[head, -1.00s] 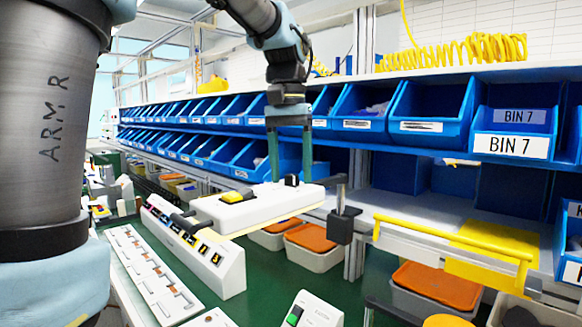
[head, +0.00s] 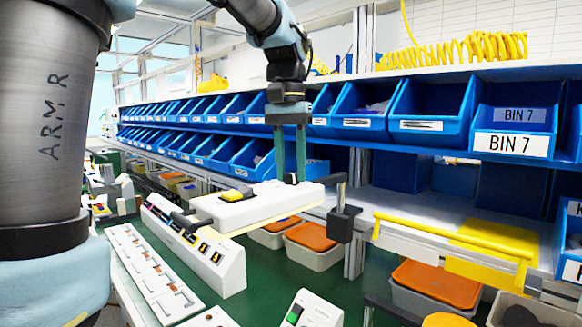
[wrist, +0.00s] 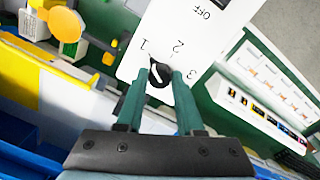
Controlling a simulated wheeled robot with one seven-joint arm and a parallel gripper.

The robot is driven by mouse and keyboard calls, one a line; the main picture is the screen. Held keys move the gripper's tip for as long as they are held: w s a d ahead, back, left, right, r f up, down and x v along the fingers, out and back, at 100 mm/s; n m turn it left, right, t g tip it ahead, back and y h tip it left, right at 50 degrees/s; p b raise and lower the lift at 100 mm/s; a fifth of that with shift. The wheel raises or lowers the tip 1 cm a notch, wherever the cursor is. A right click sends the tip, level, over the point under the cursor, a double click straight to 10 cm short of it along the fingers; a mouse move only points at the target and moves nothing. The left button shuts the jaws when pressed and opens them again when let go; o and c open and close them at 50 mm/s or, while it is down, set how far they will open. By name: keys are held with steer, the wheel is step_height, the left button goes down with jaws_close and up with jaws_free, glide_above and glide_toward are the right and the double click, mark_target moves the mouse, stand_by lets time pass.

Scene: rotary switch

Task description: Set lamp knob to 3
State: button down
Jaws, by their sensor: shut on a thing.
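The lamp knob (wrist: 159,76) is black and round with a white pointer line, set on a white panel (wrist: 140,65) marked OFF, 1, 2 and 3. Its pointer appears turned toward the 1. My gripper (wrist: 161,72) is shut on the knob, one green finger on each side. In the head view, my gripper (head: 291,180) reaches down onto the far right end of the white switch box (head: 250,208).
A yellow switch (head: 237,194) sits on the same box. A dark clamp post (head: 342,222) stands at its right end. A sloped white panel (head: 205,250) with several small switches lies in front. Blue bins (head: 430,108) line the shelf behind.

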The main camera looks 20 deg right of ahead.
steer(key=shift+m, duration=0.3)
steer(key=m+p, duration=0.1)
steer(key=m, duration=0.4)
steer(key=shift+r+p, duration=0.15)
steer(key=shift+p, duration=0.2)
steer(key=m+p, duration=0.1)
steer(key=m, duration=0.5)
steer(key=shift+d+m, duration=0.1)
steer(key=shift+m, duration=0.2)
steer(key=m+p, duration=0.2)
steer(key=m, duration=0.4)
steer(key=shift+y, duration=0.3)
steer(key=m+p, duration=0.1)
steer(key=m, duration=0.4)
steer(key=shift+d+m, duration=0.1)
steer(key=shift+m, duration=0.3)
steer(key=c, duration=0.5)
jaws_free()
steer(key=shift+c, duration=0.2)
